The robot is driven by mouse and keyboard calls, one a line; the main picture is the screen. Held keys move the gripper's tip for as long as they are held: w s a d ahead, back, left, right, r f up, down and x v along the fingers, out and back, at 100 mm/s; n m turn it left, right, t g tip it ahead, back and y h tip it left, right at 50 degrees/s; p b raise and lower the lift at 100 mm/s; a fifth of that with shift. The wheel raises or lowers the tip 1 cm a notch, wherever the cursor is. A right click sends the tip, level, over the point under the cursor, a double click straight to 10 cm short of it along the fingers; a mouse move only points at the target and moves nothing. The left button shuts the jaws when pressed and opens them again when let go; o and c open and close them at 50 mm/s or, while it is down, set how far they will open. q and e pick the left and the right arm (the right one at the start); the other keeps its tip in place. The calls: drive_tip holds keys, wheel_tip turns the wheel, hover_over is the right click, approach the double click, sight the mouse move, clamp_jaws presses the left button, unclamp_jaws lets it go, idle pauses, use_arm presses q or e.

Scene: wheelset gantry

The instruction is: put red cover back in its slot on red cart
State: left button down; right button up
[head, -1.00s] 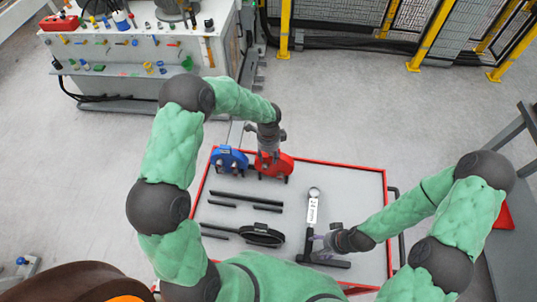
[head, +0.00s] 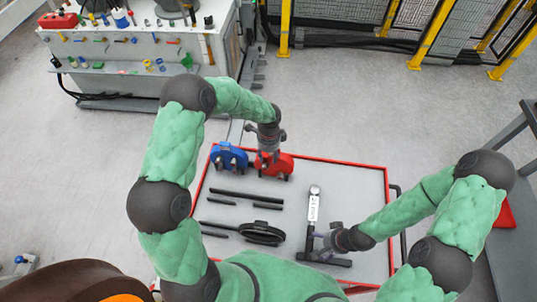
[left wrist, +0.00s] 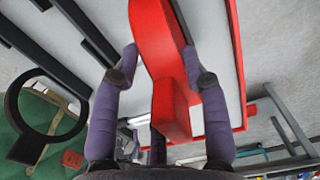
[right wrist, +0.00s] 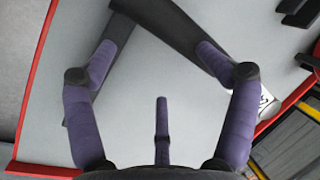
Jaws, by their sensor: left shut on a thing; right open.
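The red cover (head: 277,166) is at the far edge of the red cart (head: 350,164), right beside a blue cover (head: 229,157). My left gripper (head: 268,152) is over the red cover and shut on it. In the left wrist view the fingers (left wrist: 160,75) hold the red cover (left wrist: 172,108) from both sides. Its underside and any slot below it are hidden.
Black bars (head: 246,196) and a black ring-shaped part (head: 262,233) lie on the cart's left half. A workbench with small tools (head: 130,50) stands at the back left. Yellow fence posts (head: 285,30) stand behind.

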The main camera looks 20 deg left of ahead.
use_arm(q)
drive_tip(key=shift+f, duration=0.2)
use_arm(e)
drive_tip(key=shift+f, duration=0.25)
use_arm(q)
drive_tip(key=c, duration=0.6)
unclamp_jaws()
use_arm(e)
drive_tip(key=shift+s, duration=0.1)
use_arm(q)
drive_tip(key=shift+r, duration=0.1)
use_arm(e)
drive_tip(key=shift+r, duration=0.1)
